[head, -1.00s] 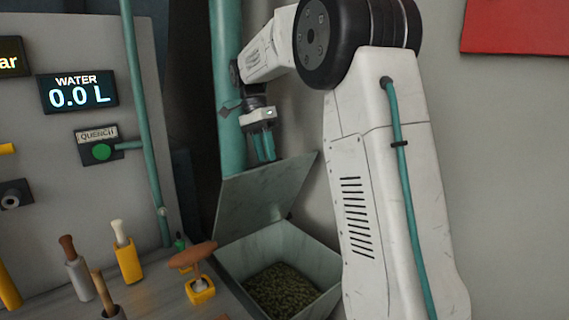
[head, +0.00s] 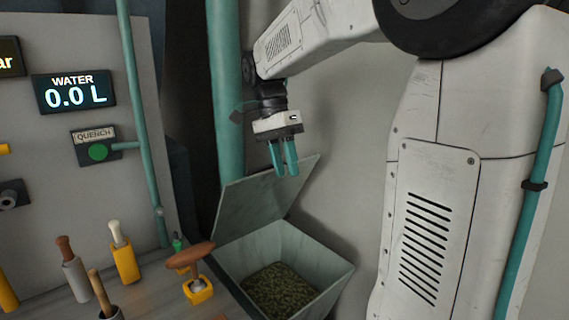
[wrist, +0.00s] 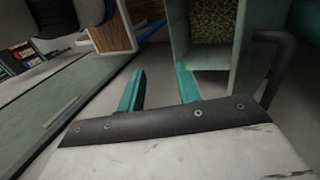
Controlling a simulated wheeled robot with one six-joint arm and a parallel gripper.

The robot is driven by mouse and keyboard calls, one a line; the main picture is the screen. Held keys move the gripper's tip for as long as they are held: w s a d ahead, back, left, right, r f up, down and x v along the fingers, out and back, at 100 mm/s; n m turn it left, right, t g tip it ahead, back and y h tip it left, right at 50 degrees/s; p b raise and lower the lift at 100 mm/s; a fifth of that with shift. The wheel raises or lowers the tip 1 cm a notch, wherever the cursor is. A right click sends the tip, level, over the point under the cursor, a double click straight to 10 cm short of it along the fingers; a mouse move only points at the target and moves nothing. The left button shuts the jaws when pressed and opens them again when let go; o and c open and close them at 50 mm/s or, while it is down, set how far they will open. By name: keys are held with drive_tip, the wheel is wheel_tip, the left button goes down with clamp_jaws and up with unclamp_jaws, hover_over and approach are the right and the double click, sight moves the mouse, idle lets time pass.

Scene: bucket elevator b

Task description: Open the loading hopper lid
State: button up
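The loading hopper (head: 325,262) is an open grey-green box with green, pellet-like material (head: 280,290) inside. Its lid (head: 262,202) stands raised and tilted at the far side, so the mouth is uncovered. My gripper (head: 285,172) hangs in front of the lid's upper edge in the picture, fingers down; I cannot tell whether it touches the lid. In the wrist view, the two teal fingers (wrist: 160,88) are apart with nothing between them. The hopper's wall (wrist: 180,35) and its contents (wrist: 213,20) show beyond them.
A console at the left carries a water display (head: 75,93) and a green quench button (head: 98,152). Several levers stand on the surface beside the hopper, including a brown-handled one on a yellow base (head: 198,290). A teal pipe (head: 228,100) rises behind my gripper.

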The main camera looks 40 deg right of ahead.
drive_tip(key=shift+c, duration=0.3)
drive_tip(key=shift+d, duration=0.15)
drive_tip(key=c, duration=0.5)
drive_tip(key=s+d+m, duration=0.1)
drive_tip(key=d, duration=0.1)
drive_tip(key=s+d, duration=0.1)
drive_tip(key=d, duration=0.1)
drive_tip(key=s+d+m+y, duration=0.1)
drive_tip(key=s+d, duration=0.1)
drive_tip(key=shift+s+r+m+t, duration=0.1)
drive_tip(key=shift+r+m+t, duration=0.2)
drive_tip(key=shift+r, duration=0.05)
clamp_jaws()
drive_tip(key=s+d+m+t, duration=0.1)
drive_tip(key=d+m+t, duration=1.05)
drive_tip(key=m, duration=0.35)
drive_tip(key=w+f, duration=0.5)
drive_tip(key=w, duration=0.5)
drive_tip(key=shift+w+a, duration=0.15)
drive_tip(key=shift+a, duration=0.25)
